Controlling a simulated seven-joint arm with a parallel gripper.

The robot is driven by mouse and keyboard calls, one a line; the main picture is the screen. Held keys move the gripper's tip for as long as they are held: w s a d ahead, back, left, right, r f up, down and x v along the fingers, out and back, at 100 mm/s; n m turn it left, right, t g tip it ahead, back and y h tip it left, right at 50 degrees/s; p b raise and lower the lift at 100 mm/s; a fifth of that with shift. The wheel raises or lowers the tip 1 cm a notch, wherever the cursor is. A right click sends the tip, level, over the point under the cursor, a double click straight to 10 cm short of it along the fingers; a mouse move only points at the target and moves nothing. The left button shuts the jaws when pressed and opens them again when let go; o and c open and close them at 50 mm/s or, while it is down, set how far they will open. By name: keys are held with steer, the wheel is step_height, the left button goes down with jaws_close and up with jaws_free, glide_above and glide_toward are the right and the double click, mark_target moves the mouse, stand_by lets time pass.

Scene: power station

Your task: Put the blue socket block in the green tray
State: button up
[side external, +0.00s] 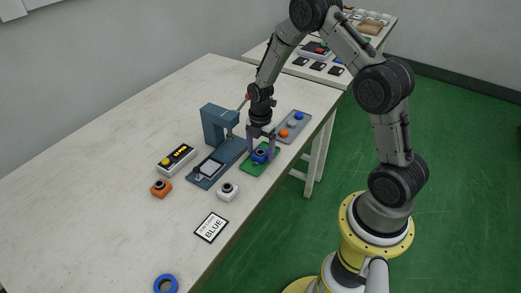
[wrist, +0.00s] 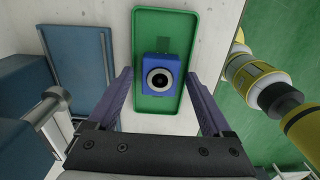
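The blue socket block (side external: 260,156) is in the green tray (side external: 247,170), upright with its round dark-centred socket facing up. In the wrist view the block (wrist: 160,82) lies inside the rim of the tray (wrist: 165,22), near its middle, with bare green around it. My gripper (side external: 262,135) is just above the tray, pointing down. In the wrist view its fingers (wrist: 159,78) are wide apart, one on each side of the block, with visible gaps. No finger appears to touch the block.
A blue-grey press (side external: 219,130) stands left of the tray. A grey tray (side external: 293,126) with small coloured pieces lies behind it. A white block (side external: 228,191), an orange block (side external: 161,188), a card reading BLUE (side external: 211,227) and a blue ring (side external: 165,284) lie nearer. The table's left is clear.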

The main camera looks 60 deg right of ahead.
step_height(320, 180, up, 11)
step_height(320, 180, up, 9)
steer(key=m+t, duration=0.1)
steer(key=m, duration=0.3)
glide_above(260, 152)
steer(key=s+a, duration=0.3)
steer(key=a, duration=0.1)
steer(key=s+a+r+m+t, duration=0.2)
steer(key=s+a+r+m, duration=0.2)
steer(key=s+m, duration=0.3)
steer(key=s+a+r+m+t, duration=0.2)
steer(key=s+a+r+m, duration=0.2)
steer(key=s, duration=0.9)
steer(key=r+m, duration=0.1)
steer(key=m, duration=0.2)
steer(key=shift+a+t, duration=0.2)
steer(key=shift+t, duration=0.1)
